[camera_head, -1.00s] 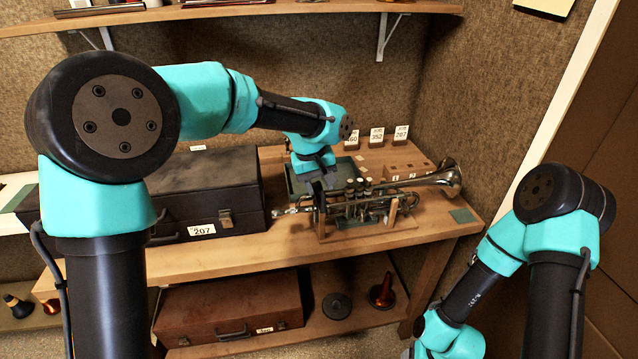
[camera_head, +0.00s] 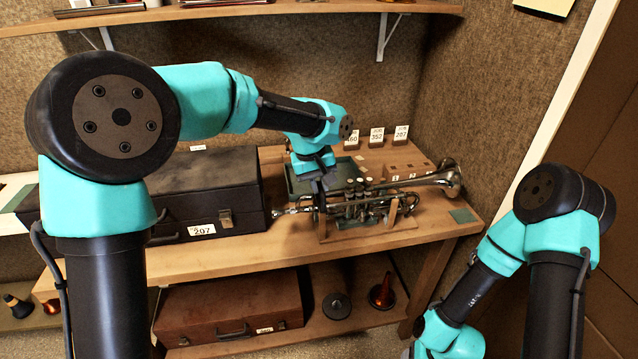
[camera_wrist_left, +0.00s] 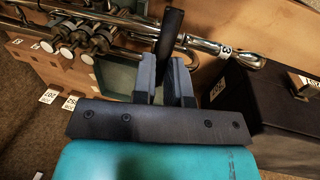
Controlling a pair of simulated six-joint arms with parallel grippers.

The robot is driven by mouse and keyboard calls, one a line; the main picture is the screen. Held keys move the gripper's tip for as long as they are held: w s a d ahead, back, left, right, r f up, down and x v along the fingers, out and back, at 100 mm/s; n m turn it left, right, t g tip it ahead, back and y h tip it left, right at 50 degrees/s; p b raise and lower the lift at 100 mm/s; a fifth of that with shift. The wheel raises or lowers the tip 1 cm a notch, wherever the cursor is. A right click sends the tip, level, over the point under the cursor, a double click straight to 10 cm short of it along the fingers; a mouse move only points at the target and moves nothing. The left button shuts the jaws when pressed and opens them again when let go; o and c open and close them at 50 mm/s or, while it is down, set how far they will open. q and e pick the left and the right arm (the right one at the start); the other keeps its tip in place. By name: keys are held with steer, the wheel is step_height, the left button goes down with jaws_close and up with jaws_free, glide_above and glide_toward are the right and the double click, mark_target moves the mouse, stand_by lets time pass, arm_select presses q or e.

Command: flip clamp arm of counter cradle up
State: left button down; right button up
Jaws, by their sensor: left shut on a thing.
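The counter cradle (camera_head: 372,237) is a wooden stand on the workbench, and a silver trumpet (camera_head: 425,183) lies across it with its bell to the right. My left gripper (camera_head: 320,187) is at the cradle's left end, beside the trumpet's valves. In the left wrist view, my left gripper (camera_wrist_left: 166,88) is shut on a dark rod-like clamp arm (camera_wrist_left: 170,28), which stands up between the fingers and crosses in front of the trumpet's tubing. The clamp arm's lower end and hinge are hidden. My right arm is at the lower right, its gripper out of frame.
A green tray (camera_head: 297,181) lies behind the gripper. Numbered cards (camera_head: 376,138) and a wooden block (camera_head: 405,168) stand at the back. The bench front (camera_head: 270,250) is clear.

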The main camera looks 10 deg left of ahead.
arm_select(q)
steer(key=shift+w+a+r+g+h, duration=0.2)
steer(key=shift+w+r+g, duration=0.25)
steer(key=shift+g, duration=0.2)
steer(key=shift+w+a+r+g+h, duration=0.1)
steer(key=shift+w+r+g+h, duration=0.1)
steer(key=shift+w+r+g, duration=0.35)
steer(key=shift+w+a+r+n+g+h, duration=0.15)
steer(key=shift+w+r+g+h, duration=0.1)
steer(key=shift+w+g, duration=0.35)
steer(key=shift+w+a+r+n+g+h, duration=0.1)
steer(key=shift+w+a+g+h, duration=0.2)
steer(key=shift+g, duration=0.5)
steer(key=shift+w+r+n+g+h, duration=0.2)
steer(key=shift+w+g, duration=0.3)
steer(key=shift+g, duration=0.2)
arm_select(e)
steer(key=shift+c, duration=0.2)
